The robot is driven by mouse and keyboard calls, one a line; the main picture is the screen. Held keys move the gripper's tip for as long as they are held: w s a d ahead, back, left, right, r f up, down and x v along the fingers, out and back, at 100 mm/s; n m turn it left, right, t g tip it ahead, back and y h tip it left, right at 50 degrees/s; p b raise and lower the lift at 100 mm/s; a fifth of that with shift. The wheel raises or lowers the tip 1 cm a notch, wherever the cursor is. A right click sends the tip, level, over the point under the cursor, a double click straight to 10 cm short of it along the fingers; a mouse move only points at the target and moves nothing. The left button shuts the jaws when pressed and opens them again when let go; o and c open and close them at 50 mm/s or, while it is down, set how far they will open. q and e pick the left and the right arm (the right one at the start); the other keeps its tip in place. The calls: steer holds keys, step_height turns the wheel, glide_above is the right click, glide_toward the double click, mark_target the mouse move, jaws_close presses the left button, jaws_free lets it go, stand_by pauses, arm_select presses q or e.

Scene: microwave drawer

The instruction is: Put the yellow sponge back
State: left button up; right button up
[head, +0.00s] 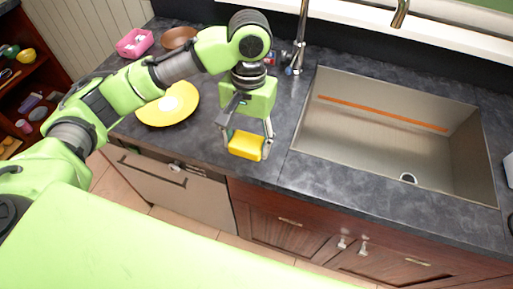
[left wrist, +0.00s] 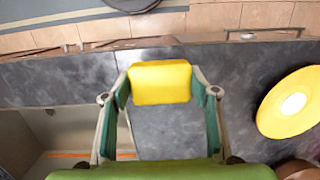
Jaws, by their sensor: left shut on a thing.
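The yellow sponge (head: 246,145) is a small block between the fingers of my left gripper (head: 247,141), over the dark counter just left of the sink. My left gripper is shut on it. In the left wrist view the sponge (left wrist: 160,82) sits between the two fingertips (left wrist: 160,86), with the counter behind it. I cannot tell whether the sponge touches the counter. My right gripper is not in view.
The steel sink (head: 375,160) with an orange strip lies to the right, below a faucet (head: 299,40). A yellow plate (head: 180,110), a pink container (head: 134,42) and a brown bowl (head: 179,37) stand on the left counter (head: 205,150). Open shelves stand far left.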

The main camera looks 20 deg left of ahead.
mark_target(253, 135)
arm_select(q)
steer(key=shift+w+d+f, duration=0.25)
steer(key=shift+w+f, duration=0.2)
steer(key=shift+f, duration=0.2)
steer(key=shift+w+d+f, duration=0.2)
steer(key=shift+w+f, duration=0.25)
steer(key=shift+f, duration=0.15)
steer(key=f, duration=0.1)
steer(key=f+p, duration=0.1)
steer(key=f, duration=0.1)
steer(key=shift+w+d, duration=0.15)
steer(key=shift+w, duration=0.25)
steer(key=shift+f, duration=0.5)
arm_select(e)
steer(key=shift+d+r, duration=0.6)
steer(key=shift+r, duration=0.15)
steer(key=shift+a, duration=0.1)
arm_select(q)
steer(key=o, duration=1)
steer(key=shift+f, duration=0.15)
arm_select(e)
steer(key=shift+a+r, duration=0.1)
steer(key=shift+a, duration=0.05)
